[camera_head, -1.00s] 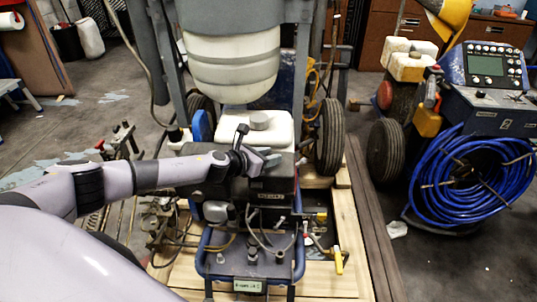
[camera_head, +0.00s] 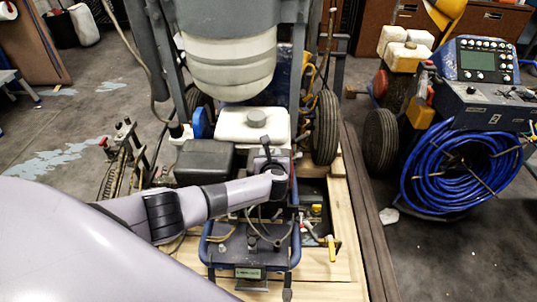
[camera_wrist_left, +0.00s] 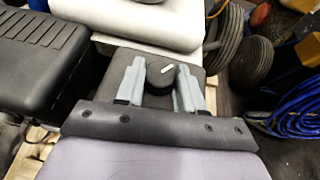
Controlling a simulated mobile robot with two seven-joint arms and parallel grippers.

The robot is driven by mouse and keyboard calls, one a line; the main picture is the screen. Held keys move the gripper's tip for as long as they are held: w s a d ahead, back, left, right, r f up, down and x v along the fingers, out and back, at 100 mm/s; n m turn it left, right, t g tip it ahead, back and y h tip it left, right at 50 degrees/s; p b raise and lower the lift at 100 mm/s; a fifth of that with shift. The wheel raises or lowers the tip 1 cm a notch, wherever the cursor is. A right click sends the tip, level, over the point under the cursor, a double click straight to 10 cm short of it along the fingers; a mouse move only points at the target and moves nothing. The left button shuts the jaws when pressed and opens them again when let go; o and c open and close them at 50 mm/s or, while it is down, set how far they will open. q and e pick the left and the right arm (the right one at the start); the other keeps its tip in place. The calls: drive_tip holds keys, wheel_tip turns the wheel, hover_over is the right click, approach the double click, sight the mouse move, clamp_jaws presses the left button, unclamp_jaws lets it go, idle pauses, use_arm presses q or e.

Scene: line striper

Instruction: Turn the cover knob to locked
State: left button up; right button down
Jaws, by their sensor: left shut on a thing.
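The cover knob (camera_wrist_left: 157,82) is a dark round knob with a short white mark, on a dark grey cover (camera_wrist_left: 112,72) in the left wrist view. My left gripper (camera_wrist_left: 161,72) has one grey finger on each side of the knob and is shut on it. The white mark points up and to the right in that view. In the head view my left gripper (camera_head: 267,157) is just right of a black ribbed box, and it hides the knob. My right gripper is in neither view.
The black box (camera_head: 203,160) sits close on the left of my gripper. A white tank (camera_head: 232,127) with a grey cap stands just behind. Hoses and a yellow-handled valve (camera_head: 332,247) lie in front. A blue hose coil (camera_head: 460,178) is at right.

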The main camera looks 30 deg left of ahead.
use_arm(q)
drive_tip(key=n+g+y+b, duration=0.2)
drive_tip(key=b, duration=0.1)
drive_tip(key=shift+w+d+f+n, duration=0.15)
drive_tip(key=shift+d+f+n, duration=0.05)
drive_tip(key=shift+f+n, duration=0.2)
drive_tip(key=n+g+y+b, duration=0.2)
drive_tip(key=n+g+b, duration=0.1)
drive_tip(key=b, duration=0.3)
drive_tip(key=shift+w+d+y, duration=0.1)
drive_tip(key=shift+w+y, duration=0.05)
drive_tip(key=shift+y, duration=0.15)
drive_tip(key=shift+b, duration=0.65)
drive_tip(key=n+g+b, duration=0.1)
drive_tip(key=b, duration=0.2)
drive_tip(key=shift+w+r+n+g+y, duration=0.1)
drive_tip(key=shift+r+n+g+y, duration=0.1)
drive_tip(key=shift+n+g+y, duration=0.2)
drive_tip(key=shift+r+b, duration=0.15)
drive_tip(key=shift+b, duration=0.35)
drive_tip(key=o, duration=1)
drive_tip(key=shift+o, duration=0.2)
